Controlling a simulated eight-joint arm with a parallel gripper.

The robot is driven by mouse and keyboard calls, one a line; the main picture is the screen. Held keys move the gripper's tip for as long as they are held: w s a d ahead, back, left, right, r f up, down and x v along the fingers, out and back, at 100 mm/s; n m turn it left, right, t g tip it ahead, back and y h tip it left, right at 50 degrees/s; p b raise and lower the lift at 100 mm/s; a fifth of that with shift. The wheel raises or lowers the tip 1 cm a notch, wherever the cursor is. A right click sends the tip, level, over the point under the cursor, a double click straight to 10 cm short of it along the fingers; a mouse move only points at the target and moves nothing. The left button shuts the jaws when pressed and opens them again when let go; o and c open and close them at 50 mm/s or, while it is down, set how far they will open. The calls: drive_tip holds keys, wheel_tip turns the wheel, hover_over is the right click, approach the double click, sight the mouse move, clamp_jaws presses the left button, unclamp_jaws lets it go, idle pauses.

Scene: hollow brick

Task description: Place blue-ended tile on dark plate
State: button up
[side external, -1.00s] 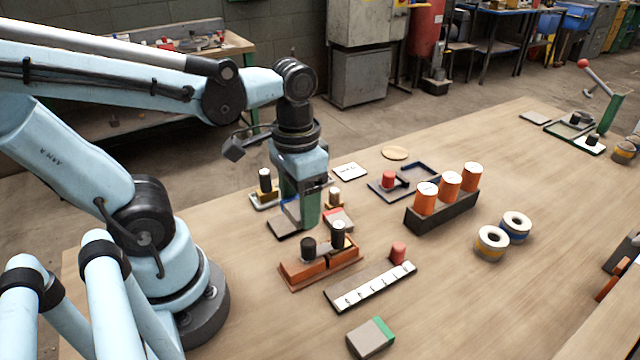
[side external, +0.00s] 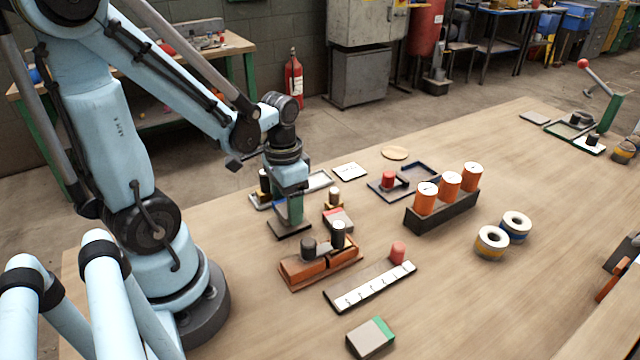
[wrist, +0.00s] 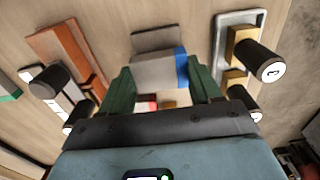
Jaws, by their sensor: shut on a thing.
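The blue-ended tile (wrist: 152,72) is pale grey with a blue band on its right end in the wrist view. My gripper (wrist: 160,76) is shut on it, one green finger at each end. In the side view my gripper (side external: 288,212) is low over the dark plate (side external: 289,230), and the tile is mostly hidden by the fingers. The dark plate also shows in the wrist view (wrist: 155,39), partly covered by the tile. I cannot tell whether the tile touches the plate.
An orange block (side external: 302,272) with upright pegs stands close in front. A red-ended tile (side external: 338,219) and a tray (side external: 319,181) with dark pegs are close to my gripper. A green-ended tile (side external: 370,338) lies at the front. The table between the rings (side external: 491,243) and green-ended tile is clear.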

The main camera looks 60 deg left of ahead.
drive_tip(key=shift+f, duration=0.85)
drive_tip(key=shift+f, duration=0.15)
drive_tip(key=o, duration=1.1)
drive_tip(key=shift+r, duration=6.05)
drive_tip(key=w+d+t, duration=0.5)
drive_tip(key=d+t, duration=0.2)
drive_tip(key=d, duration=0.1)
drive_tip(key=shift+d+r, duration=0.2)
drive_tip(key=shift+d, duration=0.05)
